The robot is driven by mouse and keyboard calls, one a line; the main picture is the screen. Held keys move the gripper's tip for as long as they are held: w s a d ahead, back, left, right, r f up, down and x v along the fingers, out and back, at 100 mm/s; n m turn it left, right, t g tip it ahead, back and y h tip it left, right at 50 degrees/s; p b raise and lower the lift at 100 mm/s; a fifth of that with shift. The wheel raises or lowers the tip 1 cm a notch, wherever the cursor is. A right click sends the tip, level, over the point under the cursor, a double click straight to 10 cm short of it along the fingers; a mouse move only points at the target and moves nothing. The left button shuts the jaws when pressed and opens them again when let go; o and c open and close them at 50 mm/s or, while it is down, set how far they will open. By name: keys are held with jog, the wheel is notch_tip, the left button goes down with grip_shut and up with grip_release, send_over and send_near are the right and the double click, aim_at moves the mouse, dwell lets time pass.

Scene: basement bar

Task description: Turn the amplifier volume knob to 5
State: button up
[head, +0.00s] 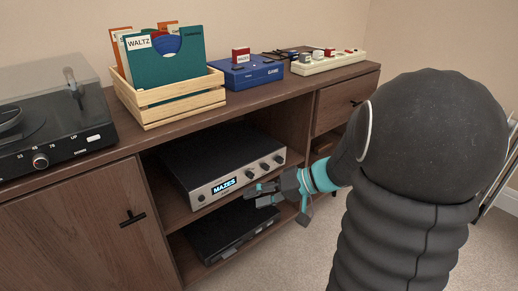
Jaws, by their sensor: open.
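The amplifier (235,170) is a dark box with a silver front on the upper shelf of the open cabinet bay. A lit display reading MAZES (224,185) is at the left of its front. Several dark knobs (264,167) sit on the right part of the front; their settings are too small to read. My gripper (256,194) is open, in front of the amplifier's lower right front, with its fingers pointing left. No object shows between the fingers. I cannot tell whether it touches the front. It may cover part of the panel's lower edge.
A dark device (222,228) lies on the shelf below. A turntable (55,130), a wooden record crate (170,104), a blue box (247,72) and a white power strip (328,62) stand on the cabinet top (270,97). Carpet (300,260) lies clear in front.

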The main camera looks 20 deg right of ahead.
jog(key=w+d+f+m+t, duration=0.1)
jog(key=w+d+f+t, duration=0.15)
jog(key=d, duration=0.25)
jog(key=w+d+f+m+t, duration=0.1)
jog(key=w+d+t, duration=0.25)
jog(key=d, duration=0.25)
jog(key=m+t+h, duration=0.3)
jog(key=t, duration=0.2)
send_near(282, 162)
jog(key=x, duration=0.8)
jog(key=shift+w+a+r, duration=0.1)
jog(key=shift+w+a, duration=0.1)
jog(key=shift+w, duration=0.15)
jog(key=shift+c, duration=0.3)
grip_shut()
